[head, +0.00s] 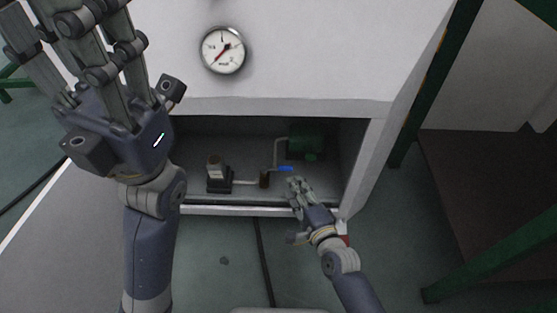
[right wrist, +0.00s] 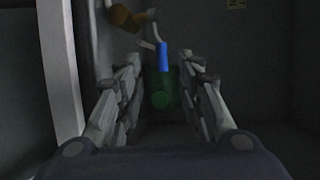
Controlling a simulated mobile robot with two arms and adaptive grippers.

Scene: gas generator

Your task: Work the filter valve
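The filter valve's blue handle (head: 286,169) sits on thin piping inside the open lower compartment of the white cabinet. In the right wrist view the blue handle (right wrist: 162,57) stands upright in the picture, between the lines of my two finger sets and apart from both. My right gripper (head: 297,184) reaches into the compartment just below and right of the handle. It also shows in the right wrist view (right wrist: 158,64), open and empty. My left gripper (head: 80,30) is raised large at the upper left, fingers spread, some tips cut off, holding nothing visible.
A green motor-like unit (head: 306,142) lies behind the handle, and a dark-based filter unit (head: 218,176) stands to its left. The compartment has a front lip (head: 235,210) and a right wall. A pressure gauge (head: 223,50) is above. Green posts stand at right.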

